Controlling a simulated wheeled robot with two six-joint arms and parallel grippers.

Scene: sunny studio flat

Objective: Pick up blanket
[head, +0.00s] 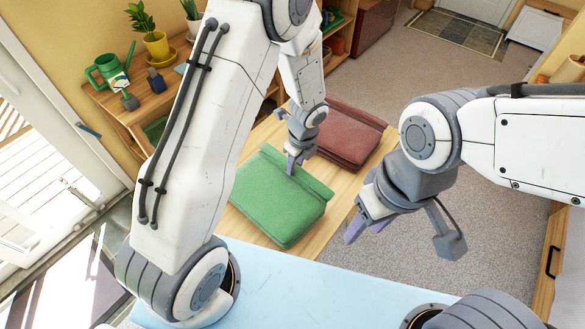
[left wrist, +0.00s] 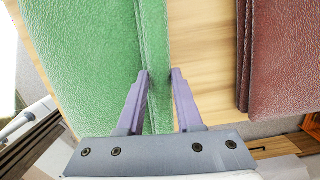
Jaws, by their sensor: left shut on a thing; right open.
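A folded green blanket (head: 278,205) lies on a wooden table. A folded dark red blanket (head: 348,133) lies beyond it, apart from it. My left gripper (head: 293,164) is at the green blanket's far edge, fingers pointing down. In the left wrist view, the gripper (left wrist: 161,76) has its purple fingers on either side of the folded edge of the green blanket (left wrist: 85,60), shut on it. The red blanket (left wrist: 290,55) is to the right there, with bare wood between. My right gripper (head: 368,229) is open and empty, right of the table.
The wooden table (head: 335,182) has bare wood around the blankets. A shelf at the left back holds a green watering can (head: 107,70) and a potted plant (head: 156,45). Grey carpet (head: 440,75) lies open to the right. A light blue surface (head: 290,285) is in front.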

